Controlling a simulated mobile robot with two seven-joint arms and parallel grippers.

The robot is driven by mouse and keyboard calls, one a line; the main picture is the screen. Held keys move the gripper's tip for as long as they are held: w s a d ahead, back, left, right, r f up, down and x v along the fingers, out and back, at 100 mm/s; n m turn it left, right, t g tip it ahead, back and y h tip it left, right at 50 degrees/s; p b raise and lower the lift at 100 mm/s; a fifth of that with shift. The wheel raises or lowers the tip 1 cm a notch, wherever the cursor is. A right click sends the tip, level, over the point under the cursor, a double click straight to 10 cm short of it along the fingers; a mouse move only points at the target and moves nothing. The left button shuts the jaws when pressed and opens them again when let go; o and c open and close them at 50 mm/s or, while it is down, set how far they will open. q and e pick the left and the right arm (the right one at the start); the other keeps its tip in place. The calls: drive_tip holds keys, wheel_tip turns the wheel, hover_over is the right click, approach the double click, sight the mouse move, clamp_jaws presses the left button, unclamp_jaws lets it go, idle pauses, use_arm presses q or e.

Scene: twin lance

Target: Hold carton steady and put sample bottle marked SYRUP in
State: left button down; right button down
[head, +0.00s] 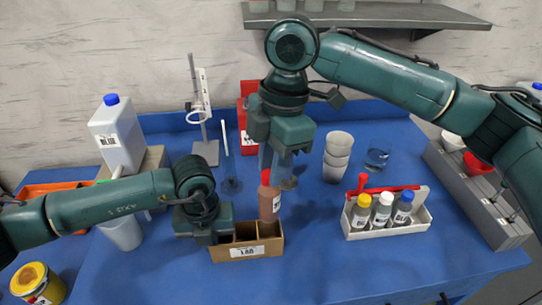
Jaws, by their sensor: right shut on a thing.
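The brown carton (232,252) with divided compartments and a label on its front stands on the blue table. My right gripper (271,172) comes down from above and is shut on a reddish-brown sample bottle (268,206) with a red cap. The bottle is upright over the right part of the carton; its lower end is at the carton's rim, and I cannot tell how deep it is. Its label is too small to read. My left gripper (207,233) is at the carton's left end; its fingers are hidden, so I cannot tell whether they grip the wall.
A white carrier (388,230) with a red handle holds several bottles to the right. Stacked cups (337,157) and a glass (376,159) stand behind it. A stand (205,150) and a white jug (117,135) are at the back left. The table front is clear.

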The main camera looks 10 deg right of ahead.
sight(272, 206)
drive_tip(key=shift+f, duration=5.3)
drive_tip(key=c, duration=1.1)
unclamp_jaws()
drive_tip(key=r, duration=0.4)
drive_tip(key=d+r, duration=0.1)
drive_tip(key=r, duration=0.7)
drive_tip(key=shift+w+d, duration=0.3)
use_arm(q)
drive_tip(key=c, duration=1.6)
unclamp_jaws()
drive_tip(key=shift+r, duration=0.1)
